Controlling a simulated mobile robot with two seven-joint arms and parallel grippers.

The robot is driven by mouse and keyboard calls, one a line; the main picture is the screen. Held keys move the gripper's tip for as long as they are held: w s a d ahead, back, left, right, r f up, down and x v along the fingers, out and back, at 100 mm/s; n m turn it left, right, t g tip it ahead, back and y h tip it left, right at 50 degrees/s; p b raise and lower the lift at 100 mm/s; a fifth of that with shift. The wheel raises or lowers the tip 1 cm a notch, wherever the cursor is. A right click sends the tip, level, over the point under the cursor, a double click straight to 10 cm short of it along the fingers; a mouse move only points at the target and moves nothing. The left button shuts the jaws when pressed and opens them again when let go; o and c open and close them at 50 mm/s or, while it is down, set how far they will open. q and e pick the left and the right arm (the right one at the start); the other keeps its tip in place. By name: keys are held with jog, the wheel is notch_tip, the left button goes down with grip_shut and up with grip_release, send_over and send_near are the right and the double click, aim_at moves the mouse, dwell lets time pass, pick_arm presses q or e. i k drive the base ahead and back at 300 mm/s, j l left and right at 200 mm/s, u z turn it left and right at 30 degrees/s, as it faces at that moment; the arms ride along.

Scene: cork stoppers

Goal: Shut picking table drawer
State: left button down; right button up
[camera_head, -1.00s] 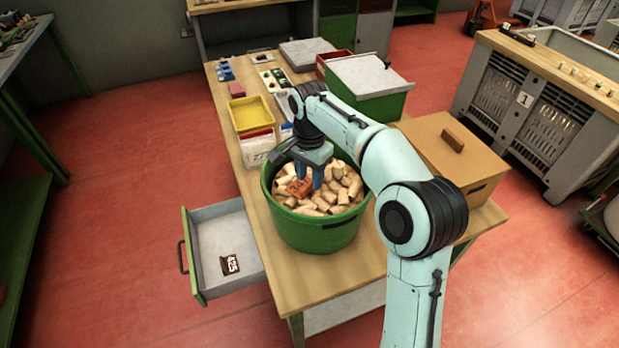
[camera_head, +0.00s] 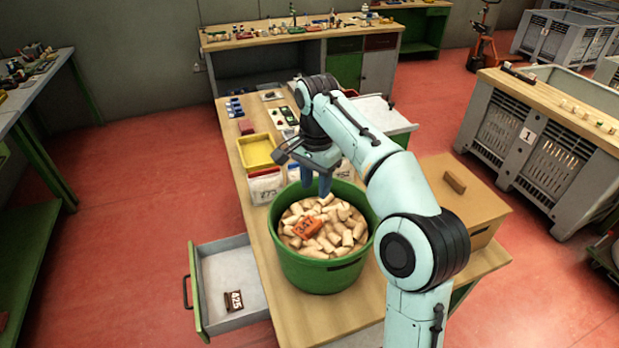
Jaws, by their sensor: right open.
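The picking table (camera_head: 300,322) has a drawer (camera_head: 228,268) pulled out on its left side. The drawer has a grey inside, a green front (camera_head: 197,288) and a dark handle (camera_head: 186,292). A small dark tag marked 425 (camera_head: 234,301) lies in it. My right gripper (camera_head: 316,188) is open and empty above the back of a green tub (camera_head: 318,272) full of cork stoppers. An orange tag marked 347 (camera_head: 307,227) lies on the corks, clear of the fingers. My left gripper is not in view.
On the table are a yellow tray (camera_head: 257,151), white labelled bins (camera_head: 265,187) and a brown box (camera_head: 459,197) at the right. Red floor (camera_head: 130,215) left of the drawer is free. A green-framed bench (camera_head: 40,140) stands at far left, and a grey crate (camera_head: 525,135) at right.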

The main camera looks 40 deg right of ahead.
aim_at(227, 264)
jog(key=k+j, duration=0.35)
jog(key=j, duration=0.15)
jog(key=k+j, duration=0.4)
jog(key=j, duration=0.1)
